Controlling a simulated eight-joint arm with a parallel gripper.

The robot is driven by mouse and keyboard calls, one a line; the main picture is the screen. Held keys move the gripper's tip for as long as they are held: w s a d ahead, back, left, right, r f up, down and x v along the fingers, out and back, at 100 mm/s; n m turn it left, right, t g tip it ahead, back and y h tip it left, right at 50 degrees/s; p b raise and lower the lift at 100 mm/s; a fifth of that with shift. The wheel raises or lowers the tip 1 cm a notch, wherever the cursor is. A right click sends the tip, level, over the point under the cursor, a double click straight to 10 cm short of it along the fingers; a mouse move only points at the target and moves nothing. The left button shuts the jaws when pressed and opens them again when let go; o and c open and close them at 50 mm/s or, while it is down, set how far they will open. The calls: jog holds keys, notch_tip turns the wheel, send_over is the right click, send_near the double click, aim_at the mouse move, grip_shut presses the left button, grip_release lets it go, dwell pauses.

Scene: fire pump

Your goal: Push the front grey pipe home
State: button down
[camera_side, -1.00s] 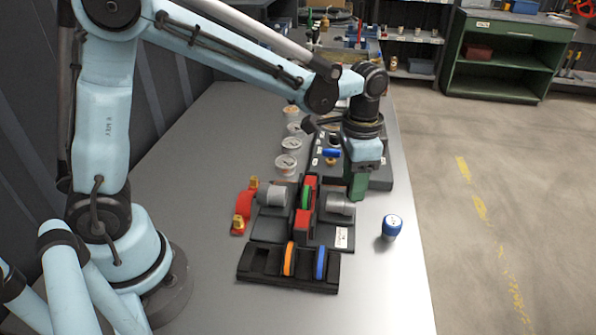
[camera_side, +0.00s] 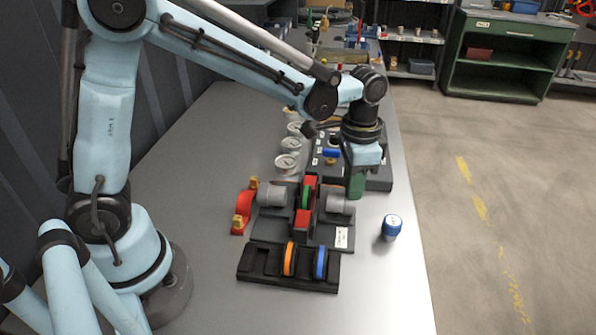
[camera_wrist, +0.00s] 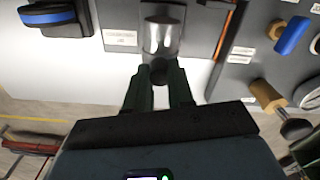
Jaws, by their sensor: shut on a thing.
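The front grey pipe (camera_side: 340,204) lies sideways on the right side of the dark pump base (camera_side: 272,232), beside the red blocks. The other grey pipe (camera_side: 271,195) is on the left side. In the wrist view the front pipe (camera_wrist: 162,36) shows as a shiny grey cylinder with a dark round end (camera_wrist: 159,73) between my fingertips. My gripper (camera_side: 356,188) points down at the pipe's outer end. Its green fingers (camera_wrist: 160,78) are shut on that end. A green disc (camera_side: 307,195) stands between the red blocks. The pipe's inner end is hard to make out.
A black rack (camera_side: 262,264) in front holds an orange disc (camera_side: 289,259) and a blue disc (camera_side: 320,262). A blue-topped cup (camera_side: 391,226) stands to the right. A red part (camera_side: 242,212) lies left; several gauges (camera_side: 287,163) stand behind. The table's right strip is mostly clear.

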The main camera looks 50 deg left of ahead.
aim_at(330, 194)
jog(key=shift+s+a, duration=1.55)
jog(key=c, duration=1)
grip_release()
notch_tip(330, 194, up, 12)
jog(key=shift+r, duration=0.1)
jog(key=shift+s+a+f+n+t, duration=0.75)
jog(key=shift+s+f+n+t, duration=0.2)
jog(key=shift+s+t, duration=0.3)
jog(key=shift+s+a+f+n+t, duration=0.85)
jog(key=shift+s+n+t, duration=0.2)
jog(key=shift+s+t, duration=0.15)
jog(key=shift+s+a+f+n+t, duration=0.7)
jog(key=shift+s+f+n+t, duration=0.25)
jog(key=shift+s+t, duration=0.3)
